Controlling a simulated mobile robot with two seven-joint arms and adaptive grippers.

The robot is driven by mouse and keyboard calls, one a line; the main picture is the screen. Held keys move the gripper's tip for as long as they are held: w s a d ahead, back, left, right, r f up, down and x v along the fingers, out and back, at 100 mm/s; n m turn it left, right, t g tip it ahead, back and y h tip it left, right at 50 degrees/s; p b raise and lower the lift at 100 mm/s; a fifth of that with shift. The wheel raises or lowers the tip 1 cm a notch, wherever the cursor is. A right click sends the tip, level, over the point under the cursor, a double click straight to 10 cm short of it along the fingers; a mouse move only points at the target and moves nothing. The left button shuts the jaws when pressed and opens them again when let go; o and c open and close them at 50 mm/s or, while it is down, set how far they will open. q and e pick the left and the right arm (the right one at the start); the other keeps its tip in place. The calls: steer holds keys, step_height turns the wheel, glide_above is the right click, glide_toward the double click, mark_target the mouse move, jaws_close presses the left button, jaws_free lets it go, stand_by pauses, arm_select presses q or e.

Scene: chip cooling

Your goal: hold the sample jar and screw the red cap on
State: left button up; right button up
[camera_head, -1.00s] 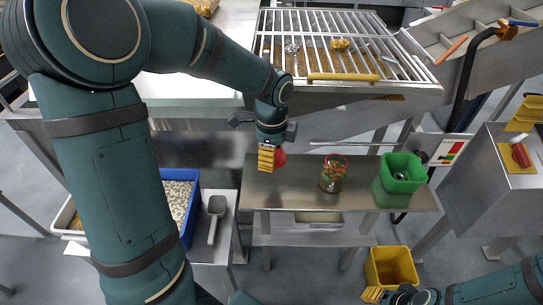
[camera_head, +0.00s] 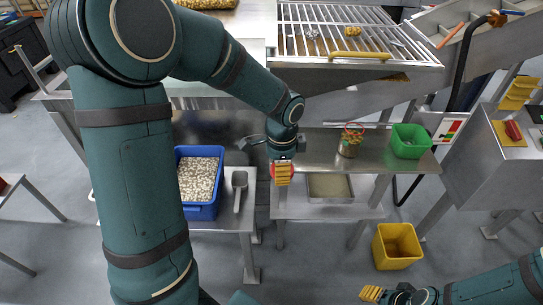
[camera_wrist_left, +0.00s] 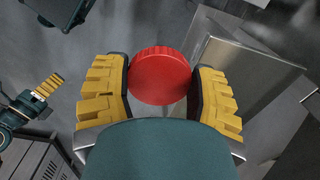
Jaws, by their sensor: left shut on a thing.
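The red cap (camera_wrist_left: 160,76) is between the yellow fingers of my left gripper (camera_wrist_left: 163,90) in the left wrist view. That gripper is shut on the cap; in the head view the gripper (camera_head: 283,172) mostly hides it. The sample jar (camera_head: 350,142) stands upright on the steel table, to the right of and apart from my left gripper. It has a red rim and holds brownish-green contents. My right gripper (camera_head: 385,294) is low at the right, away from the jar. Its yellow fingers show, but how far apart they are is unclear.
A green bin (camera_head: 409,142) stands on the steel table (camera_head: 375,160) right of the jar. A yellow bin (camera_head: 397,247) is on the floor. A blue bin (camera_head: 202,212) and a metal scoop (camera_head: 239,190) are at left. A slatted rack (camera_head: 350,48) is behind.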

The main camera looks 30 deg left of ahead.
arm_select(q)
steer(key=d+f+n, duration=0.7)
steer(key=f+n, duration=0.2)
steer(key=n, duration=0.1)
steer(key=shift+d+f+n, duration=0.2)
steer(key=shift+n, duration=0.1)
steer(key=shift+a, duration=0.1)
